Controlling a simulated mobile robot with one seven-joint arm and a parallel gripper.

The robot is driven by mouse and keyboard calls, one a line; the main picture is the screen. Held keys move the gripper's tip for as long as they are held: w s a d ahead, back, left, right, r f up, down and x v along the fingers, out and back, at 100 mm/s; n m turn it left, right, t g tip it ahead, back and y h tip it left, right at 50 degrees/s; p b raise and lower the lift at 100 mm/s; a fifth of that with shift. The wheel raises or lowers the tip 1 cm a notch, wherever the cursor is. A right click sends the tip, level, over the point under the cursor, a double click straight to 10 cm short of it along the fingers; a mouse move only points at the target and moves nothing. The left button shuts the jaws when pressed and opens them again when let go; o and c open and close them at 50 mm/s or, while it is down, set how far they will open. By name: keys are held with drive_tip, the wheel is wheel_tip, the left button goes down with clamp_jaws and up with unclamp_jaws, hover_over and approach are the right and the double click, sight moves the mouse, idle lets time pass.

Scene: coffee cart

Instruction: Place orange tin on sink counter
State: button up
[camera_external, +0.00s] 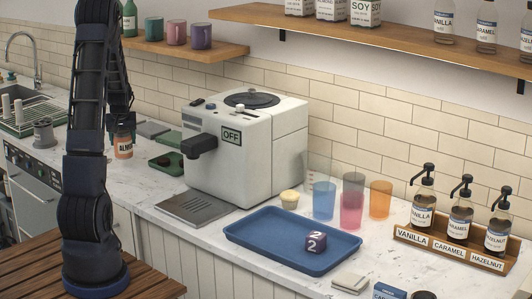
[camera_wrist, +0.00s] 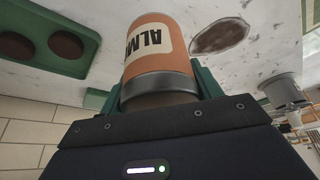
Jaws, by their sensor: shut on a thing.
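The orange tin (camera_external: 123,149) has a white label whose visible part starts with "ALM".
A dish rack (camera_external: 28,118) and a grey metal pot (camera_external: 43,133) stand by the sink. A green tray (camera_external: 167,162) with brown discs lies right of the tin, before the coffee machine (camera_external: 245,150). A brown round patch (camera_wrist: 219,36) lies near the tin. A shelf with mugs (camera_external: 176,33) hangs above.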

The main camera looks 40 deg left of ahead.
sight(134, 134)
drive_tip(key=shift+f, duration=2.05)
drive_tip(key=shift+f, duration=0.15)
drive_tip(key=o, duration=1.1)
drive_tip(key=shift+o, duration=0.2)
drive_tip(key=v, duration=1.2)
drive_tip(key=shift+r, duration=0.25)
